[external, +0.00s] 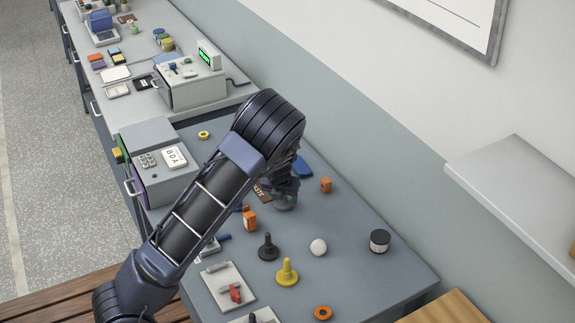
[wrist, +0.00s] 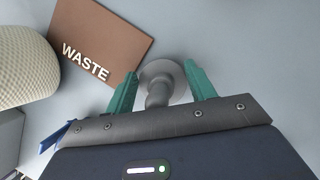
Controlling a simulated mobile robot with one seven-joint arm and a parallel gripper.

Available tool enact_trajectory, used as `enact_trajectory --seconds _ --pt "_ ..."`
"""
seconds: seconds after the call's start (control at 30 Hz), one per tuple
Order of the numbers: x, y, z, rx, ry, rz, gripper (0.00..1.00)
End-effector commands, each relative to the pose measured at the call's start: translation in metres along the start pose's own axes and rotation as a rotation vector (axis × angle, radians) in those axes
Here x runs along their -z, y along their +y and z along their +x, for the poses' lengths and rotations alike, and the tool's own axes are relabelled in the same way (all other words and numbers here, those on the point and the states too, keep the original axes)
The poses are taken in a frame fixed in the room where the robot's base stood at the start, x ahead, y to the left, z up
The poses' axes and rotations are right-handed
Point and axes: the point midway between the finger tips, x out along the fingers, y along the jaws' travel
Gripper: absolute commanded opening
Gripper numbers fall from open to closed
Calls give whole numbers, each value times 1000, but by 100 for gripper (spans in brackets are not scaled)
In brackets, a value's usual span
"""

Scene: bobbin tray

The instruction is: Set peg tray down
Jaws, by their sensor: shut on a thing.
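The peg tray appears to be the grey piece with a round base and a peg (wrist: 160,68) between my fingers in the wrist view. In the external view its grey round base (external: 285,203) shows just under the wrist, partly hidden by the arm. My gripper (wrist: 160,75) has its two green fingers on either side of the peg and is shut on it. In the external view my gripper (external: 284,188) is low over the middle of the grey bench. I cannot tell whether the base touches the bench top.
A brown WASTE card (wrist: 100,40) lies left of the grey base, beside a cream ribbed round object (wrist: 22,68). A black peg piece (external: 268,248), a yellow peg piece (external: 287,272), a white ball (external: 318,247) and orange blocks (external: 249,219) stand nearby.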

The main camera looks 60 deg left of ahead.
Motion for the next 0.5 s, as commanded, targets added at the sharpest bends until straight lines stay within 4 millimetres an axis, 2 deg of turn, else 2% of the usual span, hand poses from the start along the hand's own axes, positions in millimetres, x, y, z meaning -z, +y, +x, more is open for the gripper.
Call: enact_trajectory --seconds 0.4,0.43,0.47,0.5 --pt "2 0 6 0 -1 -1 32" --pt "2 0 6 0 -1 -1 59" --pt "2 0 6 0 -1 0 64" --pt "2 0 6 0 -1 -1 64"
